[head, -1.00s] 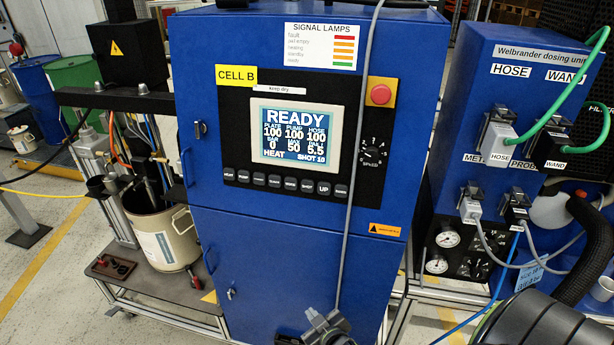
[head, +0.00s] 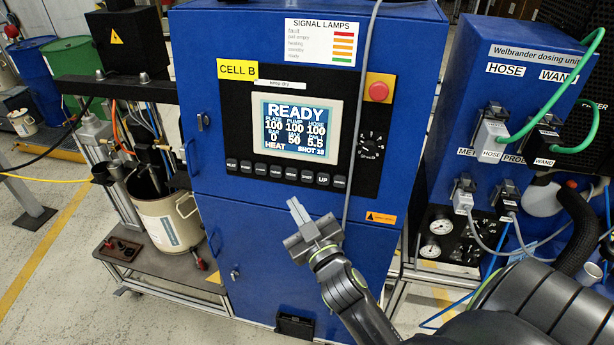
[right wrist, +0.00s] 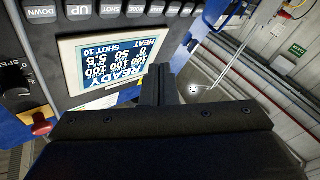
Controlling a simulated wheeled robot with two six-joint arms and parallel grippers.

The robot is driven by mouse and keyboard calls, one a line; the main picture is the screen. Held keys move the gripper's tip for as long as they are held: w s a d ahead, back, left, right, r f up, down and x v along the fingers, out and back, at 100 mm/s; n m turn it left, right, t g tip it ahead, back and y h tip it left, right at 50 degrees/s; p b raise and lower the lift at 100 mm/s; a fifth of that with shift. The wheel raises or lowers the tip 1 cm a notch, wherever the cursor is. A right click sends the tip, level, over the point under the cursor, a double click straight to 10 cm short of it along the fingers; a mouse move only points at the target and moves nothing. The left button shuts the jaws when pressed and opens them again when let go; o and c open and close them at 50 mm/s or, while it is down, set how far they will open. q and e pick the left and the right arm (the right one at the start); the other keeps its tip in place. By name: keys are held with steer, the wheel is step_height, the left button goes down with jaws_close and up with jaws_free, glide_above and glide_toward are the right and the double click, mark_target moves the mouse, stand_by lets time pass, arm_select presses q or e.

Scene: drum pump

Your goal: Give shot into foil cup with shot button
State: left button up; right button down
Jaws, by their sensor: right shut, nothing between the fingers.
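The shot button (head: 306,177) sits in the row of dark buttons below the screen of the blue cabinet; it is also at the top of the right wrist view (right wrist: 108,10). The screen (head: 298,128) reads READY, with 100 for plate, pump and hose, 0 bar, HEAT and SHOT 10. My right gripper (head: 296,205) is shut and empty, its fingertips just below the button row in the head view. In the right wrist view its fingers (right wrist: 161,75) overlap the screen's edge; contact with the panel cannot be told. I cannot make out a foil cup. My left gripper is not visible.
A grey hose (head: 362,110) hangs down the cabinet front, right of the screen. A red knob (head: 378,91) sits at the panel's upper right. The dosing unit (head: 540,70) with green cables stands right. A drum (head: 170,220) stands on the left bench.

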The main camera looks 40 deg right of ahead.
mark_target(307, 177)
steer(key=shift+f, duration=0.1)
steer(key=shift+w+d+f+b, duration=0.25)
steer(key=shift+w+d+b, duration=0.7)
steer(key=shift+d, duration=0.15)
steer(key=shift+w+d+f+b, duration=0.25)
steer(key=shift+w+d+b, duration=0.65)
steer(key=shift+d, duration=0.2)
steer(key=shift+w+d+f+b, duration=0.25)
steer(key=shift+w+d+b, duration=0.65)
steer(key=shift+d, duration=0.2)
steer(key=shift+w+d, duration=0.15)
steer(key=shift+w+d+f, duration=0.1)
steer(key=shift+w+d, duration=0.1)
